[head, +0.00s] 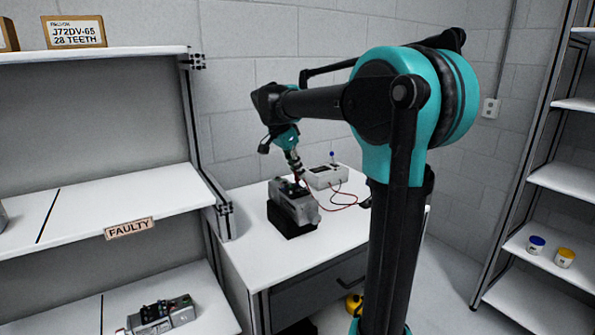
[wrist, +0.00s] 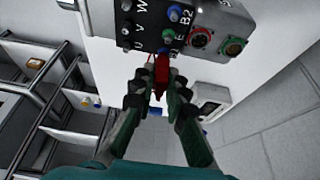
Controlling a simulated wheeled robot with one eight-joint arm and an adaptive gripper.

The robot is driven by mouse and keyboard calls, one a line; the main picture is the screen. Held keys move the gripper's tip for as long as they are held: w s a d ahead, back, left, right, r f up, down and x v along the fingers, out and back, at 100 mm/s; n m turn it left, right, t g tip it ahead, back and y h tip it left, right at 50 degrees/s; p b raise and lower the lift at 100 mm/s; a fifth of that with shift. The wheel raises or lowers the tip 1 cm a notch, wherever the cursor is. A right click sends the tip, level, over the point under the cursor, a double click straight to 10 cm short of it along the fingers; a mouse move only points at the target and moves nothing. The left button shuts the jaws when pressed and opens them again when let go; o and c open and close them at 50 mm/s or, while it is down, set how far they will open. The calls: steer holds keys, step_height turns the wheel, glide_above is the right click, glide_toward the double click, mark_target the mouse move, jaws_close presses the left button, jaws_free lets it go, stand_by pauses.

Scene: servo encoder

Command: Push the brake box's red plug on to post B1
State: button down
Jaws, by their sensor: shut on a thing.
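My gripper (wrist: 160,86) is shut on the red plug (wrist: 162,66) in the wrist view. The plug's tip points at the edge of the dark terminal block (wrist: 145,22) on the grey motor; I cannot tell whether it touches a post. The block carries labels U, V, W and B2 beside several posts, one blue (wrist: 174,13). I cannot make out a B1 label. In the head view my gripper (head: 296,170) is over the motor (head: 300,207). The white brake box (head: 323,177) stands behind, with a red lead (head: 345,206) running from it.
The motor sits on a black block (head: 292,226) on the white bench (head: 265,258). Red and green round connectors (wrist: 201,38) show on its side. A shelf marked FAULTY (head: 129,228) is at left, with another unit (head: 160,315) below. The bench front is clear.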

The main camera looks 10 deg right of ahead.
steer(key=shift+f, duration=0.2)
stand_by(0.6)
steer(key=c, duration=1.5)
jaws_free()
steer(key=shift+o, duration=0.2)
steer(key=shift+r, duration=3.55)
